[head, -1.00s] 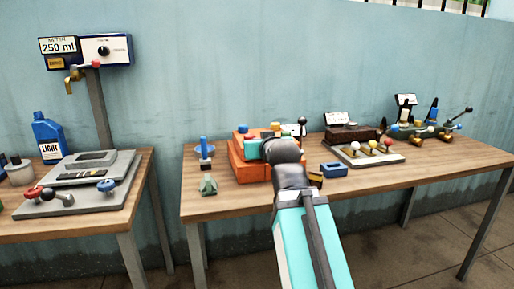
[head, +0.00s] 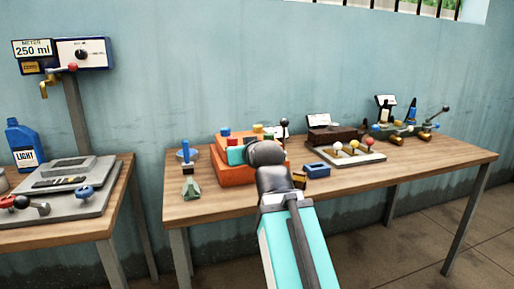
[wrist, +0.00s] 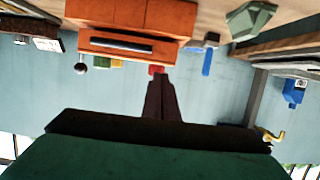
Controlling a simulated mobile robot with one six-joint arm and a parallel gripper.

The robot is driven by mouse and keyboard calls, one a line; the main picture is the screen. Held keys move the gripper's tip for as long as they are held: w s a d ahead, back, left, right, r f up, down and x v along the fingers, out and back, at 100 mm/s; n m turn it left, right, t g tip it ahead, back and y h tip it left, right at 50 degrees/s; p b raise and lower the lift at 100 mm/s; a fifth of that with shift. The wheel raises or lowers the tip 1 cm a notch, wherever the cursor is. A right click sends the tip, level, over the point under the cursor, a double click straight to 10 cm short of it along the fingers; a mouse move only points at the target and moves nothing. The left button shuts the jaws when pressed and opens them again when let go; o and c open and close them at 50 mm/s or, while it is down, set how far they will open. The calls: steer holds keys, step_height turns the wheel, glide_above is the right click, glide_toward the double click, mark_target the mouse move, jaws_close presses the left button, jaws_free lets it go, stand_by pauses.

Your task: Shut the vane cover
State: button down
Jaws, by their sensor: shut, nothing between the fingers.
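My gripper (wrist: 160,95) is in the wrist view, its dark fingers shut together and empty. A small red part (wrist: 155,70) shows right at the fingertips; I cannot tell whether they touch it. An orange unit (wrist: 130,22) with a dark slot and a metal bar fills the top of the wrist view. In the head view the orange unit (head: 234,175) sits on the right-hand table, partly hidden by my arm. Small blue, red and yellow parts show on top of it. I cannot pick out the vane cover for certain, nor whether it is open.
A blue-capped post (head: 186,153), a green block (head: 191,188) and a blue block (head: 317,170) stand close around the orange unit. A plate with knobs (head: 345,158) lies to the right. The table's (head: 420,160) front right is bare. A blue oil jug (head: 24,145) stands on the left table.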

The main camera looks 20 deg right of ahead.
steer(key=d+r+g+p, duration=0.8)
steer(key=r+p, duration=0.3)
steer(key=p, duration=1.8)
steer(key=shift+s+d+y, duration=0.3)
steer(key=shift+s+d, duration=0.1)
steer(key=shift+d, duration=0.1)
steer(key=shift+p+x, duration=1.6)
steer(key=shift+x, duration=3.15)
steer(key=shift+s+a+f+p, duration=0.1)
steer(key=shift+f+p, duration=0.15)
steer(key=shift+f, duration=0.45)
steer(key=shift+s+d+f+p, duration=0.15)
steer(key=shift+f+p, duration=0.1)
steer(key=shift+f, duration=0.45)
steer(key=shift+s+a+f+p, duration=0.15)
steer(key=shift+f+p, duration=0.1)
steer(key=shift+f, duration=0.45)
